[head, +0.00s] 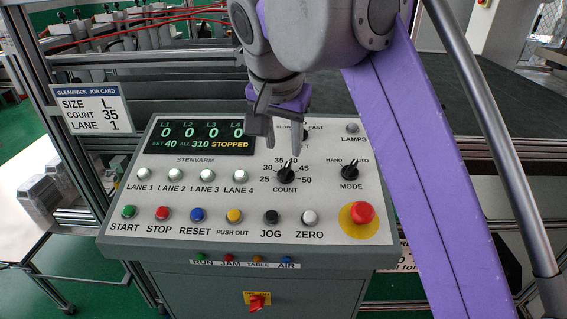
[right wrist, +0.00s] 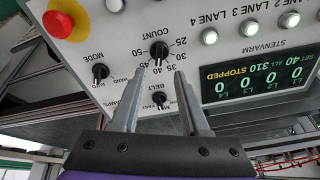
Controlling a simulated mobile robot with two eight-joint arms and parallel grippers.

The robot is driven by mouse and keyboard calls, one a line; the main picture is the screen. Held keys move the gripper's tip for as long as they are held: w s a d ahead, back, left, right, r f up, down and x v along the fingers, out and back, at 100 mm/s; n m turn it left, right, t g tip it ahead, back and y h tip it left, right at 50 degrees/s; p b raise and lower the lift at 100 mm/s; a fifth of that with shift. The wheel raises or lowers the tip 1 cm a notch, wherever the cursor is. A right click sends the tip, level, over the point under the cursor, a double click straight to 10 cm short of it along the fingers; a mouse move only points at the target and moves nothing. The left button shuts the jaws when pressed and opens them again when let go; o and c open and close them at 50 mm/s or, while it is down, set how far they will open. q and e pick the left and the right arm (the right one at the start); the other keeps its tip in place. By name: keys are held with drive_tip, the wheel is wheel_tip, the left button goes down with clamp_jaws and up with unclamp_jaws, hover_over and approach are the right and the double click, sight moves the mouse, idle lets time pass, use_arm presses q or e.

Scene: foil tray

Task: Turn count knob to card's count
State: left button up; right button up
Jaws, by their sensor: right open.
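The job card (head: 90,110) at the left reads size L, count 35, lane 1. The black COUNT knob (head: 286,173) is on the grey panel, with marks from 25 to 50 around it. Its pointer appears to be at 40, and the display (head: 203,137) reads SET 40, ALL 310, STOPPED. My right gripper (head: 278,142) is open and empty, its fingers pointing down just above the knob. In the right wrist view, upside down, the knob (right wrist: 159,51) sits just beyond the two fingertips (right wrist: 150,68), apart from them. My left gripper is out of view.
The MODE knob (head: 349,172) and red emergency button (head: 362,212) are to the right. The BELT knob (right wrist: 159,98) shows between my fingers in the wrist view. Lane buttons (head: 207,175) are left of the COUNT knob, with coloured buttons such as JOG (head: 270,216) below.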

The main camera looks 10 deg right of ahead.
sight(286, 168)
drive_tip(key=b+x, duration=0.1)
drive_tip(key=x, duration=0.6)
drive_tip(key=shift+f, duration=0.4)
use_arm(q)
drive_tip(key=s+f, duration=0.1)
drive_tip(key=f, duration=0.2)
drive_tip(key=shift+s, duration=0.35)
use_arm(e)
drive_tip(key=shift+c, duration=0.3)
drive_tip(key=shift+w, duration=0.1)
clamp_jaws()
